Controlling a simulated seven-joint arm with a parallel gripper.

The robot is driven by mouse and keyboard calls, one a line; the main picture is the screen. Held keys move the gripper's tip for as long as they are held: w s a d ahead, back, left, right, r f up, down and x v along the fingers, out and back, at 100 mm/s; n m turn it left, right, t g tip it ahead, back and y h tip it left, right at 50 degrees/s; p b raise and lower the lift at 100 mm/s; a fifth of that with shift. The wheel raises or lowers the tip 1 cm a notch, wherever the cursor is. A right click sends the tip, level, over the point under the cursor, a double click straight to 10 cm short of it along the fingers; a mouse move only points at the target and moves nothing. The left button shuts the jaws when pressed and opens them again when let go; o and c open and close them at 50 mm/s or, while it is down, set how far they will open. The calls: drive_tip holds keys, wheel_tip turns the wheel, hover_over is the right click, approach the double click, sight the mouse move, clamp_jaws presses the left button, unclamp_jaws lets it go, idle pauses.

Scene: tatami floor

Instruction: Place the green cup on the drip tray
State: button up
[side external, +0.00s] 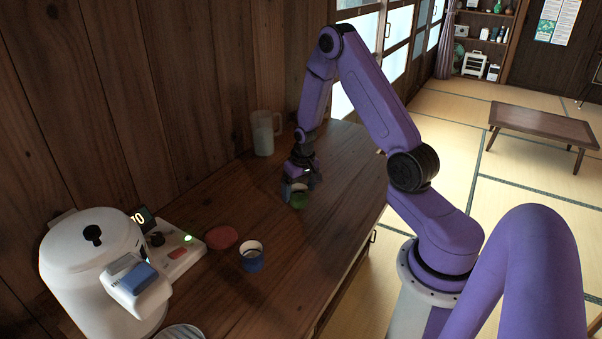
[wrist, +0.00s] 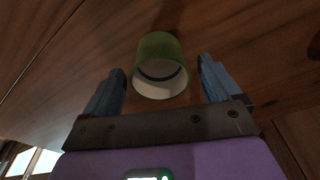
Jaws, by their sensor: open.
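The green cup (side external: 299,200) stands on the wooden counter, partly hidden by my gripper (side external: 300,186), which is just above and around it. In the wrist view the green cup (wrist: 160,66) lies between the two fingers of my gripper (wrist: 161,72), its pale inside and rim facing the camera. A gap shows between the cup and each finger, and the jaws are open. A round, white, slatted disc (side external: 181,332), which looks like the drip tray, is at the bottom edge of the side view, below the white machine and partly cut off.
A blue cup (side external: 251,260) and a red disc (side external: 222,238) are on the counter between my gripper and the white machine (side external: 92,262). The counter (side external: 305,255) right of the blue cup is clear.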

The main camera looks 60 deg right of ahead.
sight(302, 206)
wheel_tip(302, 206, up, 10)
drive_tip(key=s, duration=0.1)
drive_tip(key=s+a+r+n, duration=0.2)
drive_tip(key=s+a+n, duration=0.1)
drive_tip(key=a, duration=0.4)
drive_tip(key=s+a+r+n+y, duration=0.1)
drive_tip(key=s+a+r+n, duration=0.2)
drive_tip(key=a, duration=0.3)
drive_tip(key=s+a+r+n, duration=0.2)
drive_tip(key=s+a, duration=0.1)
drive_tip(key=a, duration=0.4)
drive_tip(key=s+a+r+n+g, duration=0.1)
drive_tip(key=s+a+r+n, duration=0.1)
drive_tip(key=s+a+n, duration=0.3)
drive_tip(key=s, duration=0.4)
drive_tip(key=shift+s, duration=0.15)
drive_tip(key=s+n, duration=0.1)
drive_tip(key=s, duration=0.1)
drive_tip(key=s+r+n, duration=0.1)
drive_tip(key=s, duration=0.2)
drive_tip(key=s+n, duration=0.2)
drive_tip(key=shift+s+a+r, duration=0.15)
drive_tip(key=shift+s, duration=0.25)
drive_tip(key=shift+w, duration=0.1)
